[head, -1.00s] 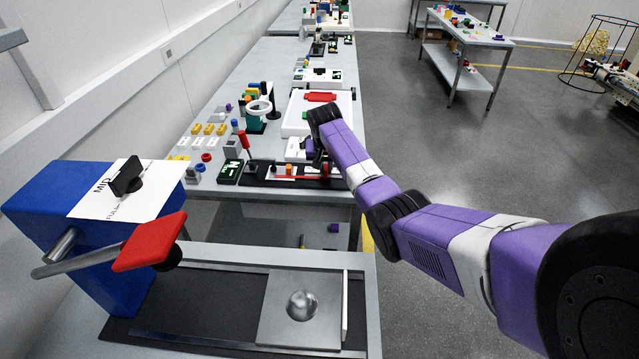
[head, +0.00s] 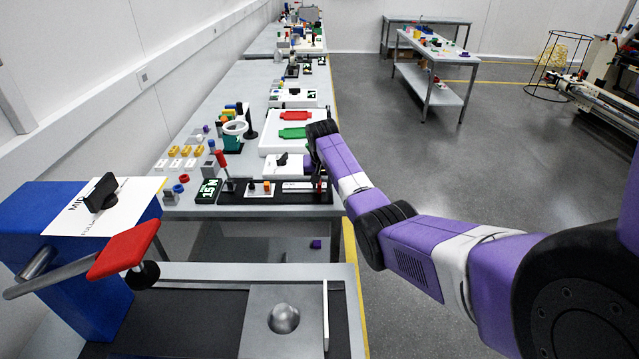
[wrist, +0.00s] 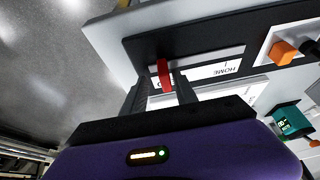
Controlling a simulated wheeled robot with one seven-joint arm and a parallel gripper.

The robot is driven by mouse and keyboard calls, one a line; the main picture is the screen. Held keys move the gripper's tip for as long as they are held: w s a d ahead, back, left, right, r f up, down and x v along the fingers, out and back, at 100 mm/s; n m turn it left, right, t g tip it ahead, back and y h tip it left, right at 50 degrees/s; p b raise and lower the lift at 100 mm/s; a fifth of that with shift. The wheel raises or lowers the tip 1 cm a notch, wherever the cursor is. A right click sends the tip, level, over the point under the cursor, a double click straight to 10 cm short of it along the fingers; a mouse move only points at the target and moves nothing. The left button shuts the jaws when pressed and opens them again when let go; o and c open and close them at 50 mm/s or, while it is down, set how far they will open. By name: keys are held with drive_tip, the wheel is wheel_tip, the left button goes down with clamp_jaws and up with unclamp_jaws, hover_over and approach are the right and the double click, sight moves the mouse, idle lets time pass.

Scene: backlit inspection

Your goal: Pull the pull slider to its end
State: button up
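The pull slider appears to be the dark board (head: 235,198) at the near end of the far bench, with a white strip (head: 299,187) along it. In the wrist view a white strip reading "HOME" (wrist: 228,69) lies on this board, and an upright red handle (wrist: 165,74) stands at its end. My gripper (wrist: 163,82) has one finger on each side of the red handle, with gaps visible; contact cannot be made out. In the head view my arm hides most of the gripper above the board's right end.
A small display reading "15 N" (head: 208,191) stands left of the board, and a red-topped lever (head: 221,160) rises nearby. A white tray (head: 275,147) lies behind. A blue box (head: 72,255) with a red pad (head: 124,250) is in the left foreground.

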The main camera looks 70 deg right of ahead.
sight(321, 198)
drive_tip(key=shift+w+a, duration=0.1)
drive_tip(key=shift+r, duration=0.1)
drive_tip(key=shift+a+r, duration=0.1)
drive_tip(key=shift+r, duration=0.15)
drive_tip(key=v, duration=0.7)
idle(0.5)
